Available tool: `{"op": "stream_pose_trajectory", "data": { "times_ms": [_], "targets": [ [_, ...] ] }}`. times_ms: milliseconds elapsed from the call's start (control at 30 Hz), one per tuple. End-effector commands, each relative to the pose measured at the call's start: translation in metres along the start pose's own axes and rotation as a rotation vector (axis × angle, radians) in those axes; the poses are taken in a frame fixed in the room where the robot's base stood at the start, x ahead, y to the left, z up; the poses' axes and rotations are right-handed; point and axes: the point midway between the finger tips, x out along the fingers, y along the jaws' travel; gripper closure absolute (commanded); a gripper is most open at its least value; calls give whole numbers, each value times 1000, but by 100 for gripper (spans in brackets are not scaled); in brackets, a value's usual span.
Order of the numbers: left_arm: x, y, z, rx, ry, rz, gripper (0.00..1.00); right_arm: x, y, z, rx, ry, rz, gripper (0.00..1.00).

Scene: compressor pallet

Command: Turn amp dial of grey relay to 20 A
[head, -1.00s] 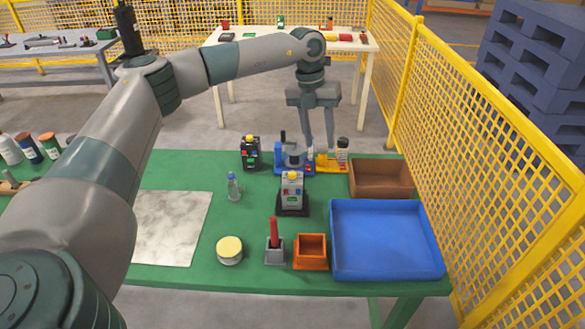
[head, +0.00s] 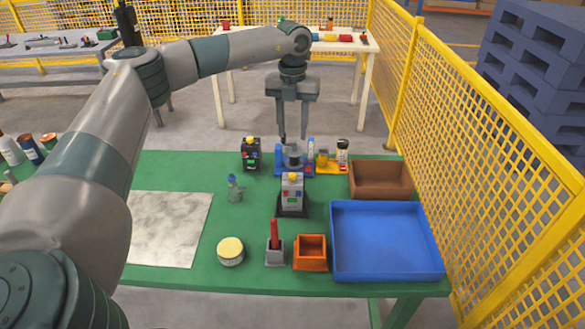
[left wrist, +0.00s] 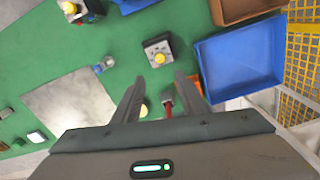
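The grey relay (head: 291,190) stands upright on a dark base near the middle of the green table, with a yellow knob (head: 292,176) on top and small coloured parts on its front. In the left wrist view, the grey relay (left wrist: 158,55) shows from above, just beyond and between my fingers. Its dial setting is too small to read. My left gripper (head: 294,138) is open and empty, pointing down above the table, apart from the relay. Its two spread fingers also show in the left wrist view (left wrist: 158,92). My right gripper is not in view.
A black box with a yellow knob (head: 250,154) stands behind left. A blue tray (head: 388,268), brown bin (head: 380,180) and orange box (head: 310,252) are to the right and front.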

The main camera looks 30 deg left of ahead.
Motion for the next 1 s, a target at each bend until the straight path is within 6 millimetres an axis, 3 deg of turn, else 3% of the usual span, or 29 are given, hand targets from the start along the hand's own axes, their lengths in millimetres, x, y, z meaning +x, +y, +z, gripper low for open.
{"op": "stream_pose_trajectory", "data": {
  "times_ms": [700,1000],
  "targets": [
    [121,0,-1,-1,2,1,61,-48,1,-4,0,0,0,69],
    [148,0,0,1,0,0,61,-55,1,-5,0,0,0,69]
  ]
}}
